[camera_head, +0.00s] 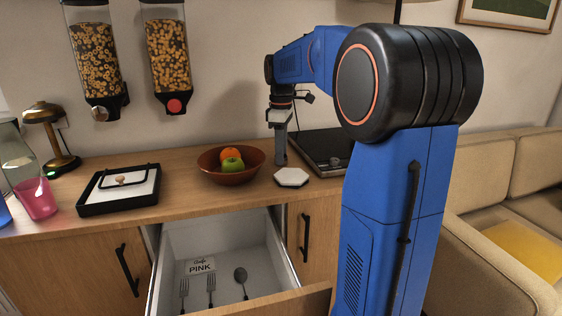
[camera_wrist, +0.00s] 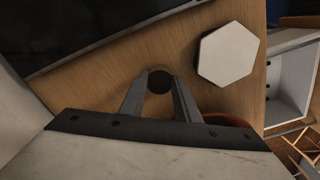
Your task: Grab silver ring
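I cannot make out a silver ring for certain in either view. A small dark round thing (camera_wrist: 160,81) shows between my fingertips in the wrist view, over the wooden counter; I cannot tell whether it is a ring, a hole or something else. My gripper (camera_wrist: 159,78) has its two fingers apart, one on each side of that dark round thing, and nothing is clearly held. In the head view my gripper (camera_head: 281,160) points down at the counter, between the fruit bowl and the black hob, just behind the white hexagonal coaster.
The white hexagonal coaster (camera_head: 291,177) lies near the counter edge. A brown fruit bowl (camera_head: 215,175) stands left of my gripper, and a black hob (camera_head: 318,147) is to the right. An open drawer (camera_head: 222,240) with cutlery juts out below. A black-rimmed tray (camera_head: 119,208) stands farther left.

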